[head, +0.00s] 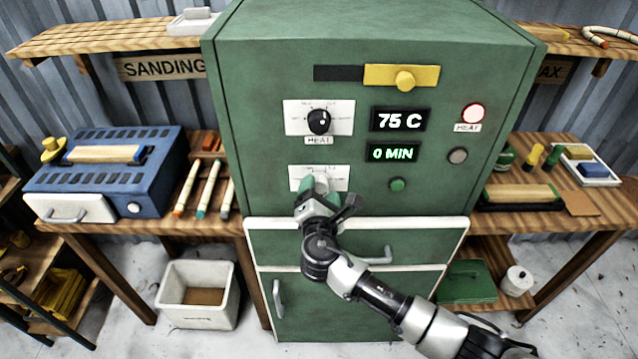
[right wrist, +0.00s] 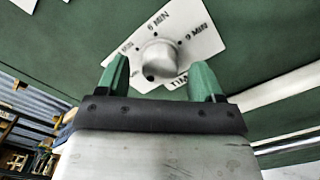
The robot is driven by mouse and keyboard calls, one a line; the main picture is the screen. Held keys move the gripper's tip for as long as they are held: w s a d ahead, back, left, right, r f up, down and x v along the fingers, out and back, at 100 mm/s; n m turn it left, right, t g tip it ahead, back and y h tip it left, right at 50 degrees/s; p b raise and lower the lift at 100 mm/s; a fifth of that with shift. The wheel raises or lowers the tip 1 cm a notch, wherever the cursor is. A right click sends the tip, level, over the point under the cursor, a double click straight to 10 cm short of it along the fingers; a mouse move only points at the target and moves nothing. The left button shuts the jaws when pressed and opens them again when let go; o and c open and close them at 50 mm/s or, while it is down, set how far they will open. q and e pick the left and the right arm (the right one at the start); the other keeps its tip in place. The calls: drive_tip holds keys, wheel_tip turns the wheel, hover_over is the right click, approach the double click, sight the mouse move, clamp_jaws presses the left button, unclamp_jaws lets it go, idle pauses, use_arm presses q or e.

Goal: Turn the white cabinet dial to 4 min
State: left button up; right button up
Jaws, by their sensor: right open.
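The white dial (right wrist: 160,58) sits on a white plate (right wrist: 200,42) marked with minute values, on the front of the green cabinet (head: 260,130). In the head view the dial is mostly hidden behind my right gripper (head: 322,188), and its plate (head: 298,174) shows around it. My right gripper (right wrist: 160,80) is open, its two green fingers on either side of the dial's lower part, with gaps visible; I cannot tell whether they touch it. The green display (head: 392,153) reads 0 MIN. My left gripper is not in view.
A black heat dial (head: 319,121) sits above, beside a 75 C display (head: 400,119). A green button (head: 397,184) and a grey button (head: 457,155) are to the right. A drawer handle (head: 375,256) is below. Benches with tools flank the cabinet.

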drive_tip(key=shift+w, duration=0.75)
